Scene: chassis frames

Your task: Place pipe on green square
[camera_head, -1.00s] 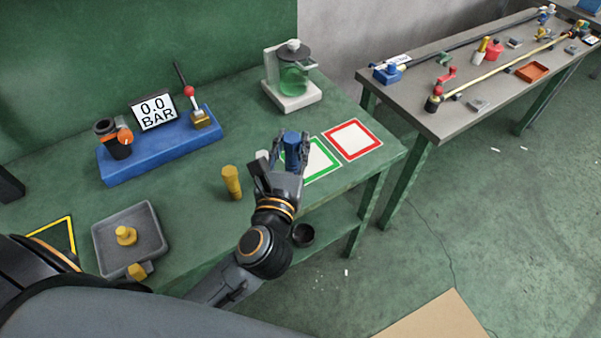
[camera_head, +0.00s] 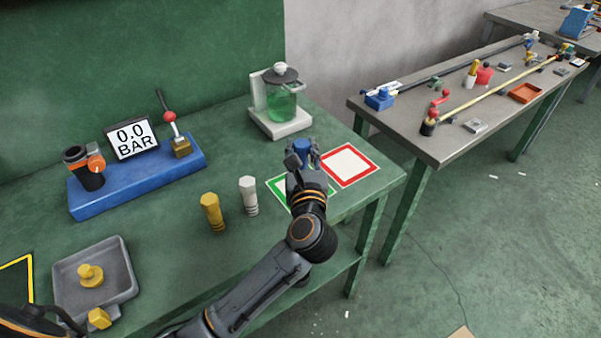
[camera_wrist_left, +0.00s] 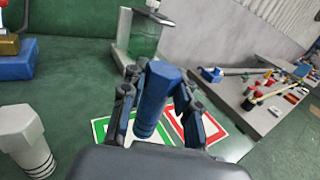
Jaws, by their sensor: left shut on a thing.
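My left gripper (camera_head: 303,160) is shut on a blue pipe (camera_head: 302,148) with a hexagonal head. In the left wrist view the blue pipe (camera_wrist_left: 155,95) stands slightly tilted between the two fingers. The green-bordered white square (camera_head: 282,190) lies on the green table, partly hidden by my gripper and wrist. The held pipe appears over or beside the far right part of this square; its height above the table is unclear. The green square (camera_wrist_left: 112,125) also shows behind the fingers in the left wrist view. My right gripper cannot be made out.
A red-bordered square (camera_head: 348,165) lies right of the green one. A white pipe (camera_head: 248,196) and a yellow pipe (camera_head: 212,211) stand to the left. A green glass device (camera_head: 282,105) stands behind. A grey tray (camera_head: 125,280) and blue pressure station (camera_head: 140,180) are further left.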

